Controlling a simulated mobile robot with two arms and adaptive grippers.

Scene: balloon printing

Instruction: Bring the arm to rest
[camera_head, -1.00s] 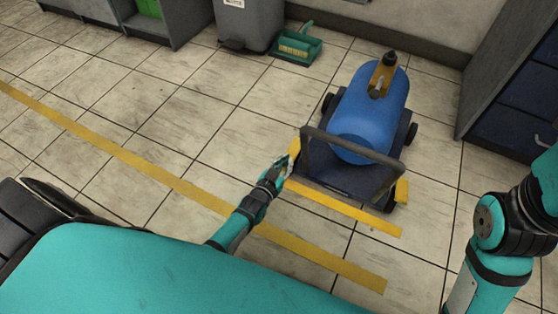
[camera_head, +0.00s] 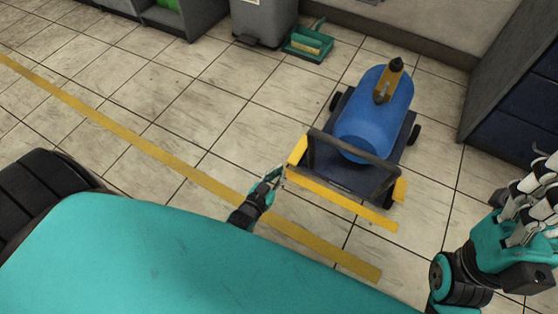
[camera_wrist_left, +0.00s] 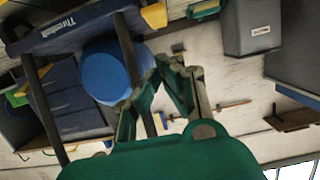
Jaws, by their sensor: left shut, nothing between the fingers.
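My left gripper (camera_head: 274,176) is shut and empty, low over the floor just left of the cart's handle end in the head view.
A dark cart (camera_head: 352,180) carrying a blue gas cylinder (camera_head: 375,120) stands close beside my left gripper. Yellow tape (camera_head: 170,160) runs along the tiled floor. A green dustpan (camera_head: 308,46), a grey bin (camera_head: 262,20) and a dark cabinet (camera_head: 515,110) stand beyond.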

